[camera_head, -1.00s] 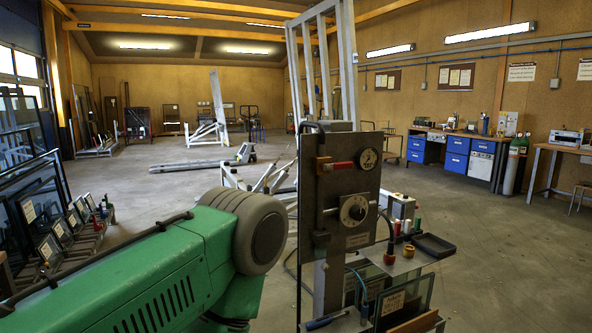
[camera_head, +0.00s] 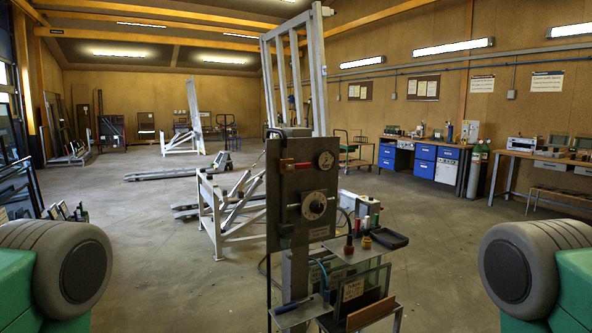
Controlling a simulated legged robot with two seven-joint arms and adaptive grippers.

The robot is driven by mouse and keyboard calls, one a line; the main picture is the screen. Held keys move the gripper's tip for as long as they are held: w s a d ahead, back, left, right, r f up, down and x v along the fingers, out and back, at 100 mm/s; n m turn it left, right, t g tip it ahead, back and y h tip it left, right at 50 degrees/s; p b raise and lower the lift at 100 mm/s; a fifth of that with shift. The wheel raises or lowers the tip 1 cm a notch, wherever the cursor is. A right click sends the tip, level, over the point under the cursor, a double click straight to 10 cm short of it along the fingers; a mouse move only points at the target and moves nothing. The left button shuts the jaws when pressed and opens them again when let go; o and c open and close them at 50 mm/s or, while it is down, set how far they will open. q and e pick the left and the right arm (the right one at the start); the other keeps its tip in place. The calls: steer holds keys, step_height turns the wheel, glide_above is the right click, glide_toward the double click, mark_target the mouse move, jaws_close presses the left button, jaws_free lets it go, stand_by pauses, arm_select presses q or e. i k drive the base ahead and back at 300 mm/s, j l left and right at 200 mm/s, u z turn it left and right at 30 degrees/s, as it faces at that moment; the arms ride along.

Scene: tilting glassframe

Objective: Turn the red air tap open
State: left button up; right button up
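The red air tap (camera_head: 301,166) is on the upper part of a dark upright panel (camera_head: 285,226), near the middle of the view. Its red handle lies roughly level and points right from a brass-coloured body. A round gauge (camera_head: 326,160) is to its right, and a larger dial (camera_head: 314,206) is below it. Neither of my grippers is in view. Only green and grey parts of my arms show at the lower left and lower right corners, both well apart from the panel.
A small shelf (camera_head: 345,250) with bottles and a black tray (camera_head: 389,238) juts from the panel's right side. Glass panes (camera_head: 362,285) stand below it. A pale tilting frame (camera_head: 228,215) stands behind. The floor on both sides is largely clear.

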mark_target(298, 165)
steer(key=i+l+u, duration=0.1)
steer(key=u, duration=1.1)
steer(key=l+u, duration=0.25)
steer(key=l, duration=0.25)
steer(key=l+u, duration=0.25)
steer(key=l, duration=0.2)
steer(key=l+u, duration=0.25)
steer(key=l, duration=0.25)
steer(key=l+u, duration=0.2)
steer(key=l, duration=0.3)
steer(key=k+l+u, duration=0.25)
steer(key=l, duration=0.15)
steer(key=l+u, duration=0.25)
steer(key=l, duration=0.25)
steer(key=k+j, duration=0.05)
